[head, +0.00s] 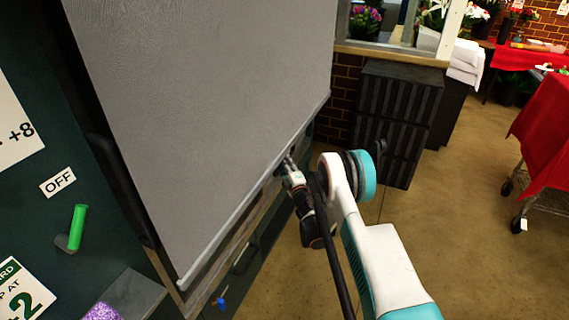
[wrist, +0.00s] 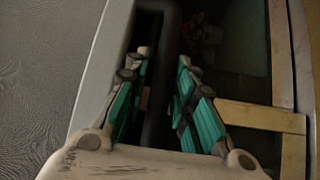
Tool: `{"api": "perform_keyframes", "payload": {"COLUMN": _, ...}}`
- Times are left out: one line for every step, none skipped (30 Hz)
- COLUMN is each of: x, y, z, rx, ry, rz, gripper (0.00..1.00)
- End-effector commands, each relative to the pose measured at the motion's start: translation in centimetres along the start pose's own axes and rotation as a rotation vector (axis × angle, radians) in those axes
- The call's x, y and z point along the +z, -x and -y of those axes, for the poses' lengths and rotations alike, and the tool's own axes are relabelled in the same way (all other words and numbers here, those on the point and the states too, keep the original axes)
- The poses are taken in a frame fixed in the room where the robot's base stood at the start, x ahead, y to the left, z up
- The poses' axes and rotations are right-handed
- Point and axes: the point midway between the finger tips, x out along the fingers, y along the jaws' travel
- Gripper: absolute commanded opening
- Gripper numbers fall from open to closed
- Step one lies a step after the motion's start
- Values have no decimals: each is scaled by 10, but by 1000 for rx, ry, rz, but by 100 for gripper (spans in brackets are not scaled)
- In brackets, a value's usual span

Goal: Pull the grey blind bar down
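The grey blind (head: 210,110) hangs as a large flat panel in the head view, with a lighter grey bar (head: 232,228) along its slanting lower edge. In the wrist view the blind's textured face (wrist: 40,80) is at the left, and the pale bar (wrist: 103,70) runs beside the left finger. My gripper (head: 287,165) is at the bar's lower edge, toward its right end. In the wrist view my gripper (wrist: 163,60) has its teal-padded fingers apart, with a dark grey strip (wrist: 156,95) showing between them. Whether the fingers touch the bar is unclear.
A wooden frame (head: 262,215) runs below the bar. A green lever (head: 77,228) beside an OFF label (head: 58,182) is at the left. A dark ribbed cabinet (head: 397,115) stands behind my arm. A red-covered cart (head: 545,130) is at the right; floor between is clear.

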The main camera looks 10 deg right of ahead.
Motion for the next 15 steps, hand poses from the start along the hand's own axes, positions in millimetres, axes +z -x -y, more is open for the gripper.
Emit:
{"api": "perform_keyframes", "payload": {"x": 0, "y": 0, "z": 0, "rx": 0, "ry": 0, "rz": 0, "gripper": 25}}
{"api": "perform_keyframes", "payload": {"x": 0, "y": 0, "z": 0, "rx": 0, "ry": 0, "rz": 0, "gripper": 25}}
{"api": "perform_keyframes", "payload": {"x": 0, "y": 0, "z": 0, "rx": 0, "ry": 0, "rz": 0, "gripper": 25}}
{"api": "perform_keyframes", "payload": {"x": 0, "y": 0, "z": 0, "rx": 0, "ry": 0, "rz": 0, "gripper": 25}}
{"api": "perform_keyframes", "payload": {"x": 0, "y": 0, "z": 0, "rx": 0, "ry": 0, "rz": 0, "gripper": 25}}
{"api": "perform_keyframes", "payload": {"x": 0, "y": 0, "z": 0, "rx": 0, "ry": 0, "rz": 0, "gripper": 25}}
{"api": "perform_keyframes", "payload": {"x": 0, "y": 0, "z": -1, "rx": 0, "ry": 0, "rz": 0, "gripper": 25}}
{"api": "perform_keyframes", "payload": {"x": 0, "y": 0, "z": -1, "rx": 0, "ry": 0, "rz": 0, "gripper": 25}}
{"api": "perform_keyframes", "payload": {"x": 0, "y": -1, "z": -3, "rx": 0, "ry": 0, "rz": 0, "gripper": 25}}
{"api": "perform_keyframes", "payload": {"x": 0, "y": -1, "z": -4, "rx": 0, "ry": 0, "rz": 0, "gripper": 25}}
{"api": "perform_keyframes", "payload": {"x": -1, "y": -1, "z": -6, "rx": 0, "ry": 0, "rz": 0, "gripper": 25}}
{"api": "perform_keyframes", "payload": {"x": -1, "y": -2, "z": -10, "rx": 0, "ry": 0, "rz": 0, "gripper": 25}}
{"api": "perform_keyframes", "payload": {"x": -2, "y": -2, "z": -14, "rx": 0, "ry": 0, "rz": 0, "gripper": 25}}
{"api": "perform_keyframes", "payload": {"x": -2, "y": -3, "z": -18, "rx": 0, "ry": 0, "rz": 0, "gripper": 25}}
{"api": "perform_keyframes", "payload": {"x": -3, "y": -4, "z": -24, "rx": 0, "ry": 0, "rz": -1, "gripper": 25}}
